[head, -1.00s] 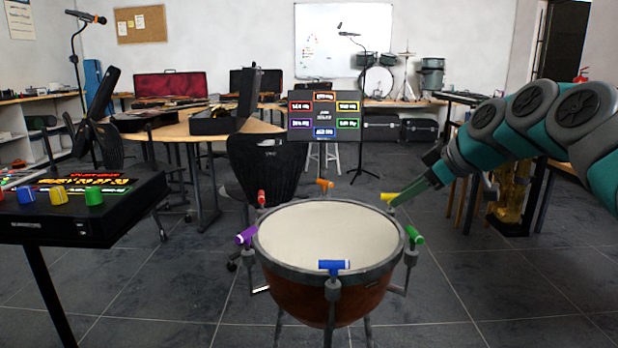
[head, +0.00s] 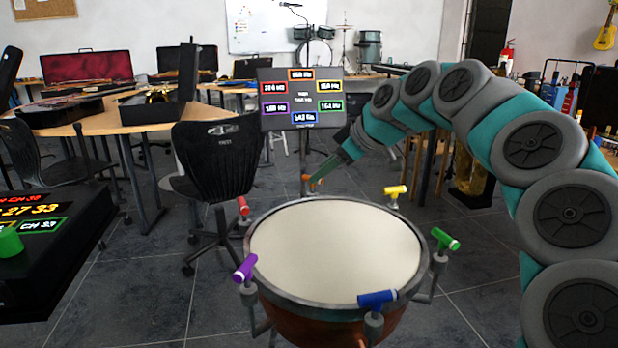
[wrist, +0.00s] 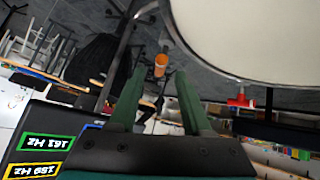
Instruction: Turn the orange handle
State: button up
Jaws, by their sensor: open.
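The orange handle (head: 308,178) is a small T-shaped tuning handle at the far rim of a kettledrum (head: 335,245). My gripper (head: 319,181) is at this handle, its green fingers pointing down and left and partly overlapping it in the head view. In the wrist view the orange handle (wrist: 160,66) shows in the gap between the tips of my open gripper (wrist: 161,72). The fingers stand apart on either side of it. I cannot tell whether either finger touches it.
Other handles ring the drum: yellow (head: 396,191), green (head: 445,239), blue (head: 377,299), purple (head: 245,268) and red (head: 243,206). A display screen (head: 302,99) stands behind the drum. A black chair (head: 219,160) is to the left, and a black console (head: 50,250) is at the lower left.

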jog(key=shift+x, duration=2.4)
jog(key=shift+s, duration=0.1)
grip_shut()
